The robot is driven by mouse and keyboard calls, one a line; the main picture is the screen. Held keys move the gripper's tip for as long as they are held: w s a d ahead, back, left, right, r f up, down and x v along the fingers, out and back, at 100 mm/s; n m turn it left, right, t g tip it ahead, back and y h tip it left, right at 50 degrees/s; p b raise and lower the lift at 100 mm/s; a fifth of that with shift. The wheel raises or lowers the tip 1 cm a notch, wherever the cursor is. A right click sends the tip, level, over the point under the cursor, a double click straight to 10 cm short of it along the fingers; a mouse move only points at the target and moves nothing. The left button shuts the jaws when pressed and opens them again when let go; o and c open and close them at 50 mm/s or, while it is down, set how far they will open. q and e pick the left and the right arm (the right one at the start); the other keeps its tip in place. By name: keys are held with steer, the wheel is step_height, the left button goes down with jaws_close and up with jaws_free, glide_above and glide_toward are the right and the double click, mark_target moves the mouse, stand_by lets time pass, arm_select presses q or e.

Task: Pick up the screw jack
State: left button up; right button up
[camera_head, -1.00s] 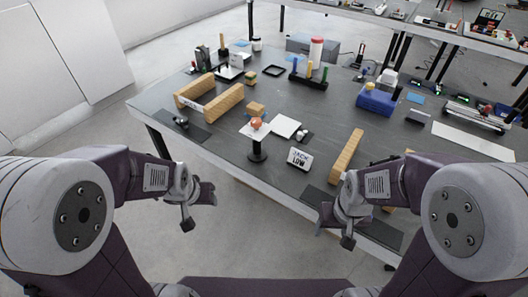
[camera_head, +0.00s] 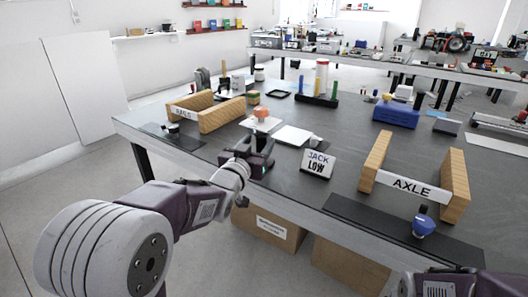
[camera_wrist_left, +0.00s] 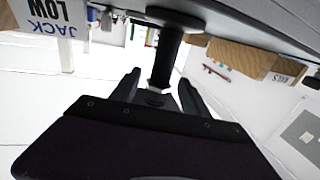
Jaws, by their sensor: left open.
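The screw jack (camera_head: 260,125) stands upright near the table's front edge, with a pale square top plate, a small orange-red piece on it and a dark post. My left gripper (camera_head: 258,157) is just in front of the post and hides its lower part. In the left wrist view, which is upside down, the dark post (camera_wrist_left: 167,58) reaches between the two open fingers (camera_wrist_left: 160,92). I cannot tell whether they touch it. A white "JACK LOW" sign (camera_head: 318,163) stands to its right; it also shows in the left wrist view (camera_wrist_left: 50,18). My right gripper is out of view.
A wooden-sided rack (camera_head: 222,115) is behind left and the wooden "AXLE" rack (camera_head: 455,185) is right. A white square plate (camera_head: 292,135) lies behind the sign. Cardboard boxes (camera_head: 268,228) are below the table. A blue bin (camera_head: 396,114) stands farther back.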

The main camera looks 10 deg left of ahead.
mark_target(265, 134)
arm_select(q)
steer(key=shift+w+f, duration=0.1)
steer(key=shift+w, duration=0.8)
steer(key=w, duration=0.1)
steer(key=w+b, duration=0.1)
steer(key=w, duration=0.2)
steer(key=shift+w+d+b, duration=0.25)
steer(key=shift+w+b, duration=0.05)
steer(key=shift+w, duration=0.05)
jaws_close()
